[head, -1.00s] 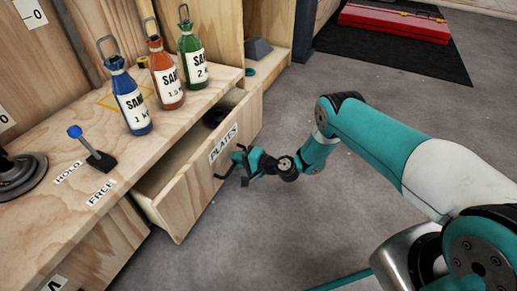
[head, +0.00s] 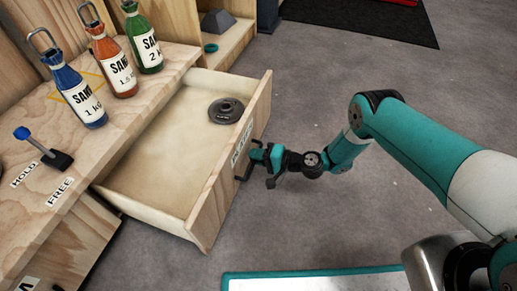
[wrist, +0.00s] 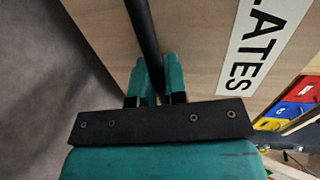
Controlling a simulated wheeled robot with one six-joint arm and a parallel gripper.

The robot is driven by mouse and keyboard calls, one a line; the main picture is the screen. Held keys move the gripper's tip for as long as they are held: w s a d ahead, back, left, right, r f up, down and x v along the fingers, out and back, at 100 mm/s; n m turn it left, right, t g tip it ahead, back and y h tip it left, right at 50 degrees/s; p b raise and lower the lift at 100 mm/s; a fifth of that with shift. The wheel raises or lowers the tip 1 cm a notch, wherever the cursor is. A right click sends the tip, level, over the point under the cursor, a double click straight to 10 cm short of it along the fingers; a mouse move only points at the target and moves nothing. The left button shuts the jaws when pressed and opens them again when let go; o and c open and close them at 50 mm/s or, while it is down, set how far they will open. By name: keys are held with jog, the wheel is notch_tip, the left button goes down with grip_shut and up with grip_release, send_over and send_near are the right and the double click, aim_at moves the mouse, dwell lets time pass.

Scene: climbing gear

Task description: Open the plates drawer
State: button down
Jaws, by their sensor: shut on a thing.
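The plates drawer (head: 215,205) is a light wooden drawer pulled well out from under the workbench, its inside showing. A dark round plate (head: 226,110) lies in its far end. My gripper (head: 252,163) is at the front panel, shut on the drawer's black bar handle (wrist: 143,35). In the wrist view, the teal fingers (wrist: 156,78) sit on both sides of the handle bar.
On the bench top stand a blue bottle (head: 77,92), an orange bottle (head: 114,65) and a green bottle (head: 144,42). A blue-knobbed lever (head: 45,148) stands near HOLD and FREE labels. A teal-edged panel (head: 310,272) lies at the bottom.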

jog(key=shift+s, duration=0.35)
jog(key=c, duration=1.3)
grip_release()
jog(key=shift+a, duration=0.1)
jog(key=shift+o, duration=0.5)
jog(key=shift+w, duration=0.15)
jog(key=shift+d, duration=0.2)
jog(key=p+v, duration=0.8)
jog(key=v, duration=0.9)
jog(key=shift+d, duration=0.15)
